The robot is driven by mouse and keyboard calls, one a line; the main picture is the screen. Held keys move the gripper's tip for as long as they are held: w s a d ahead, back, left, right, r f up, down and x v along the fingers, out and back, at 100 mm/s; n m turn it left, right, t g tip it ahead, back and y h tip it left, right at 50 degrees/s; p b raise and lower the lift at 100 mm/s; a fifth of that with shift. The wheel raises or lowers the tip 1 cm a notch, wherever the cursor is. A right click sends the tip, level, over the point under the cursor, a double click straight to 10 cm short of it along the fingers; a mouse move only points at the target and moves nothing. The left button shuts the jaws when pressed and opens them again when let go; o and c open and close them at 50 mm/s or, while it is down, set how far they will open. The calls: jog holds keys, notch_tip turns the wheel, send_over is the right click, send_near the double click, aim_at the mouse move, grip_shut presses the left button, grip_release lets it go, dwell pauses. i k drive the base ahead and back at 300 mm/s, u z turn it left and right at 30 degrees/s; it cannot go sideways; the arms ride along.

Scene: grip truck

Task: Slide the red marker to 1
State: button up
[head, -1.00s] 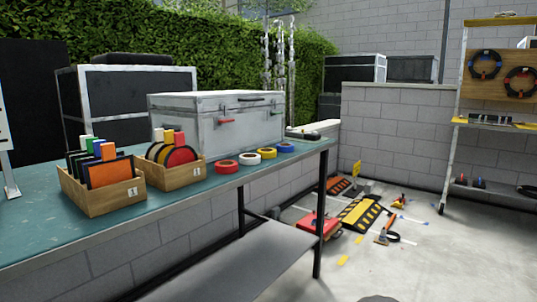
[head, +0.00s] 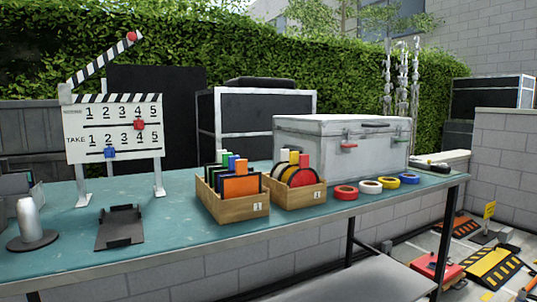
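A white clapperboard (head: 80,137) stands upright on two feet at the left of the teal table, its striped arm raised with a red knob at the tip. It has two rows of numbers from 1 to 5. The red marker (head: 139,125) is on the upper row's track, below the 4. The upper row's 1 is to its left, near the board's left side. A blue marker (head: 109,152) is on the lower row, below the 2. My gripper is not in view.
The teal table (head: 180,247) also bears a black tray (head: 120,228), a grey cylinder on a disc (head: 30,222), two wooden boxes (head: 238,208) of coloured plates, a metal case (head: 330,150) and tape rolls (head: 371,186). Clear tabletop lies in front of the clapperboard's right foot.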

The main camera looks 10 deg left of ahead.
aim_at(139, 124)
jog(key=u, duration=1.65)
